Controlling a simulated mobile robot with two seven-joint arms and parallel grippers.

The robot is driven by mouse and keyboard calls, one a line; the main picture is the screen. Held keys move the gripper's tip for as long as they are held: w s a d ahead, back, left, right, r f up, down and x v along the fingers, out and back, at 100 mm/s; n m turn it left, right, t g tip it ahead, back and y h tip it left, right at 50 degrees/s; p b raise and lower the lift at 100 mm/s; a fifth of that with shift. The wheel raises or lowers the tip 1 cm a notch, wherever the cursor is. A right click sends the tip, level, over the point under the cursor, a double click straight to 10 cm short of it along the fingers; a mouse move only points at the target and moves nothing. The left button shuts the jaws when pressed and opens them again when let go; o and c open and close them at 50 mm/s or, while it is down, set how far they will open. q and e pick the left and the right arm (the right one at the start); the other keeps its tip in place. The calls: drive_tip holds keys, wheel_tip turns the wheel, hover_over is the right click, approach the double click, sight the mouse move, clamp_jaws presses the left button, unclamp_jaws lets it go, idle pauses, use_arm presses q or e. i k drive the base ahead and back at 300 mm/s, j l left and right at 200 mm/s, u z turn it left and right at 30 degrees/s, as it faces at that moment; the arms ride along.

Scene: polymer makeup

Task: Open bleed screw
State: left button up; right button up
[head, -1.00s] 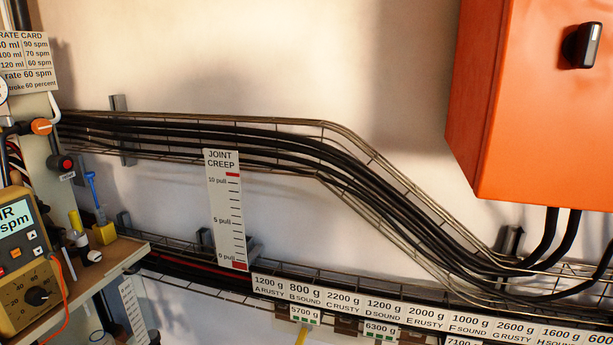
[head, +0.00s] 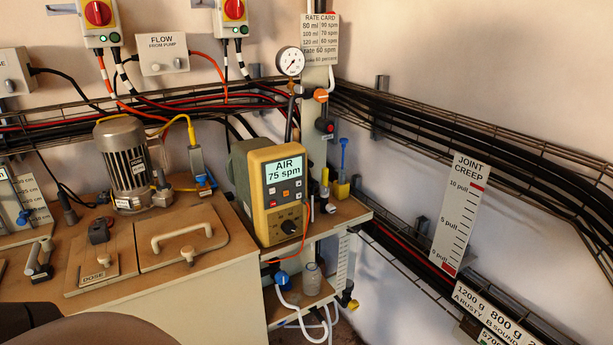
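I cannot tell for sure which part is the bleed screw; no label naming it is readable. Small fittings sit on and by the upright post: an orange knob (head: 321,95), a dark knob with a red face (head: 325,126) below it, and a yellow-topped fitting (head: 325,180). A blue-handled tool (head: 343,155) stands in a yellow holder (head: 341,189) on the shelf. A yellow meter (head: 281,195) reads "AIR 75 spm". A round gauge (head: 290,61) is above it. Neither gripper is in view.
A grey motor (head: 124,166) stands on the bench (head: 195,270), behind a handled lid (head: 183,240) and a DOSE panel (head: 100,265). A bottle (head: 311,279) and pale hoses are low under the shelf. A JOINT CREEP scale (head: 461,215) hangs right.

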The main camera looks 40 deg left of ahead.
sight(323, 190)
drive_tip(key=u, duration=1)
drive_tip(key=l+u, duration=0.15)
drive_tip(key=u, duration=0.3)
drive_tip(key=k+l+u, duration=0.1)
drive_tip(key=u, duration=0.35)
drive_tip(key=k+l, duration=0.2)
drive_tip(key=l, duration=0.15)
drive_tip(key=k+l, duration=0.2)
drive_tip(key=l, duration=0.15)
drive_tip(key=i+l, duration=0.15)
drive_tip(key=l, duration=0.2)
